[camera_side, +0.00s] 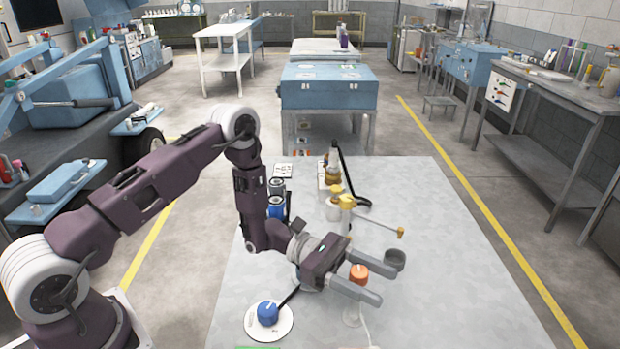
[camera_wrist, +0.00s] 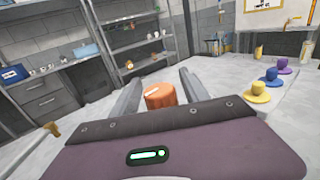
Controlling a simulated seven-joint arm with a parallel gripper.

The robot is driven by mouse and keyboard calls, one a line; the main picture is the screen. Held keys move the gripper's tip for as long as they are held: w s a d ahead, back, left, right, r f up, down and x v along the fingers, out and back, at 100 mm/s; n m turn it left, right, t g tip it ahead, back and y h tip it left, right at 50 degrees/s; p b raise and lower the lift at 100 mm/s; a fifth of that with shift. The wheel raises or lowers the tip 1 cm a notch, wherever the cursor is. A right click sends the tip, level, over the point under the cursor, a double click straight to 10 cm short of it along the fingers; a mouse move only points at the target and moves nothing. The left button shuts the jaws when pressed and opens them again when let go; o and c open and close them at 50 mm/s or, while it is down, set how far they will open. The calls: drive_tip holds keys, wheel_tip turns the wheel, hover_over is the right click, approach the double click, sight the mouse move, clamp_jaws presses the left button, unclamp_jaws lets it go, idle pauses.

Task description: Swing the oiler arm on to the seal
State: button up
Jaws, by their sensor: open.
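My gripper (camera_side: 384,285) is open, its two fingers apart on either side of an orange knob (camera_side: 359,272). The knob also shows between the fingers in the wrist view (camera_wrist: 160,96); contact cannot be made out. A thin rod (camera_side: 376,220) with a yellow end reaches right from a yellow-topped post (camera_side: 346,202), beyond my gripper; it looks like the oiler arm. A small dark grey cup (camera_side: 394,260) stands just right of the fingertips. I cannot tell which part is the seal.
A blue knob on a white disc (camera_side: 284,329) sits at the table's near left. Blue-and-dark canisters (camera_side: 277,207) and an amber bottle (camera_side: 332,168) stand farther back. Yellow, blue and purple knobs (camera_wrist: 258,91) show at right in the wrist view. The table's right side (camera_side: 455,250) is clear.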

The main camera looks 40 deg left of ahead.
drive_tip(key=a+m+g, duration=0.1)
drive_tip(key=a+g, duration=0.1)
drive_tip(key=a, duration=0.5)
wheel_tip(320, 180, up, 24)
drive_tip(key=s+r, duration=0.1)
drive_tip(key=s+d+m+g+y, duration=0.3)
drive_tip(key=s+m+y, duration=0.2)
drive_tip(key=s+m, duration=0.3)
drive_tip(key=s+r, duration=0.1)
drive_tip(key=s, duration=0.3)
drive_tip(key=shift+d+g+y, duration=0.3)
drive_tip(key=shift+d+y, duration=0.05)
drive_tip(key=shift+y, duration=0.05)
drive_tip(key=shift+c, duration=0.2)
